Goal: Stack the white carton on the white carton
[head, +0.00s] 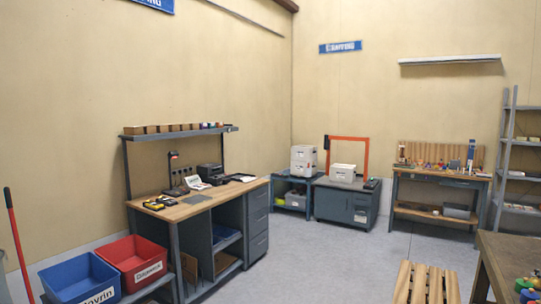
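Two white cartons appear to stand one on the other at the back of the room, an upper one (304,153) and a lower one (302,169). They are on a low grey-blue cart near the wall corner. Another white carton or box (342,173) sits to their right on a dark grey cabinet (341,203). All are small and far off, so their edges and markings are hard to read. Neither of my grippers shows in the head view.
A workbench (197,202) with tools stands at left, with blue (80,278) and red (137,262) bins before it. An orange frame (348,138) rises behind the cabinet. A slatted wooden piece (425,283) and table (510,262) are front right. Grey floor (330,265) is open centrally.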

